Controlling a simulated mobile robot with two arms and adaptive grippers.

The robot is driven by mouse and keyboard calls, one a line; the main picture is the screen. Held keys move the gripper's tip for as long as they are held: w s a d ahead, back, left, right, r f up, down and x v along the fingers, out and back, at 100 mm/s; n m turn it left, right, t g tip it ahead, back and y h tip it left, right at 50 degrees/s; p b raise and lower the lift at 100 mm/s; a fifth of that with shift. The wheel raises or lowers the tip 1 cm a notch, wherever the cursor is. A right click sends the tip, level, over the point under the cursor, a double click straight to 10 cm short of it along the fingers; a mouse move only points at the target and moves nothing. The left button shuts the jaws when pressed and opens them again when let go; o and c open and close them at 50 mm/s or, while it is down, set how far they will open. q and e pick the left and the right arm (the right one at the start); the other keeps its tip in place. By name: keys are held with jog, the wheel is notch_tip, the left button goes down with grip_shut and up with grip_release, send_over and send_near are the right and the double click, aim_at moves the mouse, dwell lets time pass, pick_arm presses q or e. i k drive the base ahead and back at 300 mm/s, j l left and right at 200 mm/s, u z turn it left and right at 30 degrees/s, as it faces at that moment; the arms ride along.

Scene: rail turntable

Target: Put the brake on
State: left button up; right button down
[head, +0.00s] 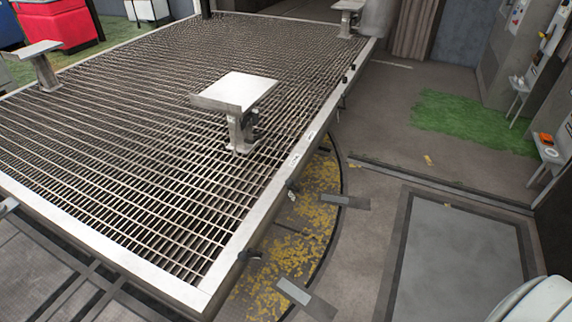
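A large metal grating deck (120,130) with a pale steel frame fills the left and middle of the head view. It seems to be the turntable. A post with a flat, tilted plate on top (237,92) stands on the deck near its right side. Small dark fittings (250,254) sit along the deck's right edge. I cannot tell which part, if any, is the brake, or whether it is on. Neither of my grippers shows in this view.
Similar plate-topped posts stand at the far left (42,68) and far back (348,15). A curved strip with yellow leaves (290,255) runs below the deck's right edge. A grey floor panel (460,260) and green patch (470,118) lie right. Small wall-side stands (548,150) line the right.

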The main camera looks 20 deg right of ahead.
aim_at(288, 182)
jog(key=i+l, duration=0.1)
jog(key=l, duration=0.35)
jog(key=i+l, duration=0.1)
jog(key=l, duration=0.3)
jog(key=i+l+u, duration=0.1)
jog(key=l, duration=0.35)
jog(key=i+l, duration=0.1)
jog(key=l, duration=0.35)
